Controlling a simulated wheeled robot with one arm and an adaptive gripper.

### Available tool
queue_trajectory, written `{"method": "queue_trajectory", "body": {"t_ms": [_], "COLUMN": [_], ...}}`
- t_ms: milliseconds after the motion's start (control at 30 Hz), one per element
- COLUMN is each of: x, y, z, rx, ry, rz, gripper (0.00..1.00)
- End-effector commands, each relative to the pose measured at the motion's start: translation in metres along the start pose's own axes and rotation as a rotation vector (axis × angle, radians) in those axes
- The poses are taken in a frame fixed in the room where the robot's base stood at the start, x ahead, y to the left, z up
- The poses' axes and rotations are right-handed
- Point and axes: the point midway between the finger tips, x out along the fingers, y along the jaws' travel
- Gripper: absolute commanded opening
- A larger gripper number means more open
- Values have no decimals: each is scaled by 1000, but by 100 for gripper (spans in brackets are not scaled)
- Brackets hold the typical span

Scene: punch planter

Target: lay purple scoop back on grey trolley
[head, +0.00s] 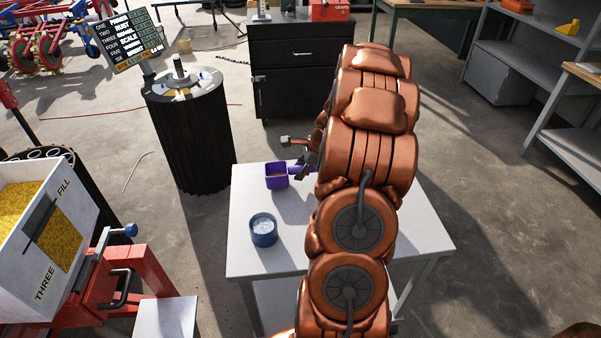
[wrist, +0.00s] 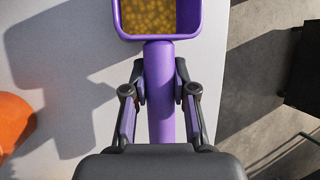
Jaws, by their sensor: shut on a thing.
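The purple scoop (head: 277,182) is at the far left part of the pale grey trolley (head: 240,207). The wrist view shows the scoop (wrist: 117,22) from above, level, with yellow grains in its square cup. My gripper (wrist: 160,84) is shut on the scoop's handle, one finger on each side. In the head view my gripper (head: 303,164) is partly hidden by my arm. Below the scoop in the wrist view is the trolley top (wrist: 85,60), with its edge to the right. I cannot tell whether the scoop touches the top.
A blue tub (head: 263,235) stands on the trolley nearer me. At left are a white hopper box (head: 85,193) with yellow grain and a red stand (head: 150,268). A black ribbed drum (head: 190,140) and a dark cabinet (head: 290,80) stand behind.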

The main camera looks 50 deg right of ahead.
Motion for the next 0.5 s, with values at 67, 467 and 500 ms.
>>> {"method": "queue_trajectory", "body": {"t_ms": [67,467,500], "x": [5,12,13], "y": [2,4,4], "z": [-1,-5,-5], "rx": [0,-1,-1], "ry": [-1,0,0], "rz": [1,0,0], "gripper": [0,0,29]}}
